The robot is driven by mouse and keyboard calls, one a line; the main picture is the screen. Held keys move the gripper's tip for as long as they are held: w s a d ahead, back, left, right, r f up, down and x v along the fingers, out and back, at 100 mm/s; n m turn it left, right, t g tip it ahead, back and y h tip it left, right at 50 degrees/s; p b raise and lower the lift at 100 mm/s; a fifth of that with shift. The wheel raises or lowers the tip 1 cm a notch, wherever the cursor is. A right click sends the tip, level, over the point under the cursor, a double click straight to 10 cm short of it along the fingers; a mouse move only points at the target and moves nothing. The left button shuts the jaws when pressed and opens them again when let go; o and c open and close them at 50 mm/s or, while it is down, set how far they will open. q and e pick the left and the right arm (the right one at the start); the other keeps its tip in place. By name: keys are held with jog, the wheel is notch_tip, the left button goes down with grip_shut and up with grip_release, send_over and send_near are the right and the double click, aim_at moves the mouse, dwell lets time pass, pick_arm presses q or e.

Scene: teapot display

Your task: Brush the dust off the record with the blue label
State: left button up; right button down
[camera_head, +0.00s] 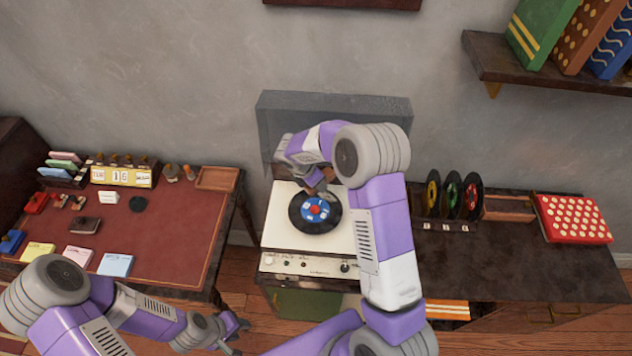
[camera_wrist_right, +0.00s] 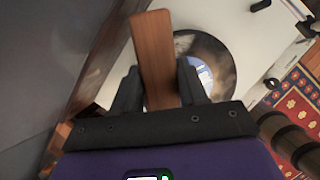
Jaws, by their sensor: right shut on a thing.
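The record with the blue label (camera_head: 300,222) lies on the cream turntable (camera_head: 280,245) in the head view. It also shows in the wrist view (camera_wrist_right: 222,62), partly hidden by my gripper, with tan-grey dusty patches on its black surface. My right gripper (camera_wrist_right: 158,85) is shut on a wooden brush handle (camera_wrist_right: 153,50). In the head view my right gripper (camera_head: 320,187) is over the record's far edge, partly hidden by my arm. I cannot tell whether the bristles touch the record. My left gripper (camera_head: 238,336) is open and empty, low between the desk and the turntable cabinet.
A clear lid (camera_head: 285,110) stands raised behind the turntable. Several records stand in a rack (camera_head: 450,195) to its right, beside a red dotted box (camera_head: 572,218). A desk (camera_head: 180,235) with cards and small items stands at left. The dark cabinet top (camera_head: 500,265) has free room.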

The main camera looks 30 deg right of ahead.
jog(key=shift+r+p, duration=0.35)
jog(key=shift+r, duration=0.5)
notch_tip(320, 180, up, 3)
jog(key=p, duration=0.2)
jog(key=shift+p, duration=0.3)
